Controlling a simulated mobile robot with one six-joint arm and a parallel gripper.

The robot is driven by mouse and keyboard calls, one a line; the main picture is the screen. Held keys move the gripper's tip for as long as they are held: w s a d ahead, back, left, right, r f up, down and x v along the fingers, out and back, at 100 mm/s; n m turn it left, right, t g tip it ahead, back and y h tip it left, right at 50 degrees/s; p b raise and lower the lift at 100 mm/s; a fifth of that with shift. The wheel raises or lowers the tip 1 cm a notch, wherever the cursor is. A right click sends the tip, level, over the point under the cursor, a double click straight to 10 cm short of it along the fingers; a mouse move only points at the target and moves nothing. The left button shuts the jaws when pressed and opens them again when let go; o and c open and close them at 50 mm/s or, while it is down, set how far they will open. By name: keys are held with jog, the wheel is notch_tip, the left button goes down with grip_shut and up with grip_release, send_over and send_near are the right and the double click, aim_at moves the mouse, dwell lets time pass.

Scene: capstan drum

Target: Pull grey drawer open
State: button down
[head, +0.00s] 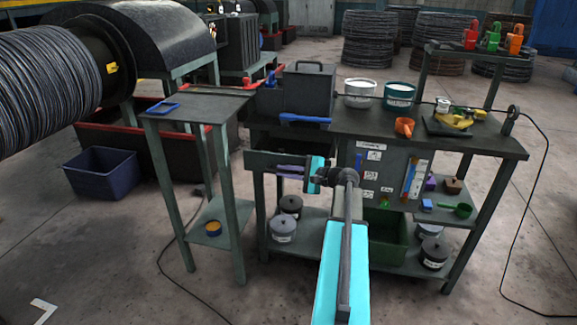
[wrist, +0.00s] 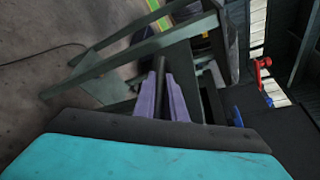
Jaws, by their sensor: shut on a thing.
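The grey drawer (head: 262,160) sits under the left part of the workbench top in the head view. Its dark front is partly covered by my gripper and arm, and how far it stands out is hard to tell. My gripper (head: 280,172) has purple fingers at the drawer's front, pointing left in the picture. In the wrist view the two purple fingers (wrist: 162,82) are close together with a dark bar between them, which looks like the drawer's handle. The fingers are shut on it.
A tall narrow side table (head: 196,108) with a blue frame on it stands left of the workbench (head: 450,144). Lidded pots (head: 283,229) and a green crate (head: 384,240) fill the lower shelf. A toolbox (head: 300,90) and tubs stand on top. Floor in front is clear.

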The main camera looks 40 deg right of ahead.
jog(key=shift+s+a, duration=0.45)
jog(key=shift+a, duration=0.25)
jog(key=shift+s+a, duration=0.45)
jog(key=shift+a, duration=0.3)
jog(key=shift+s+a, duration=0.45)
jog(key=shift+a, duration=0.25)
jog(key=shift+r, duration=0.1)
jog(key=c, duration=2.1)
grip_release()
jog(key=b+v, duration=0.1)
jog(key=v, duration=1.3)
jog(key=shift+a, duration=0.1)
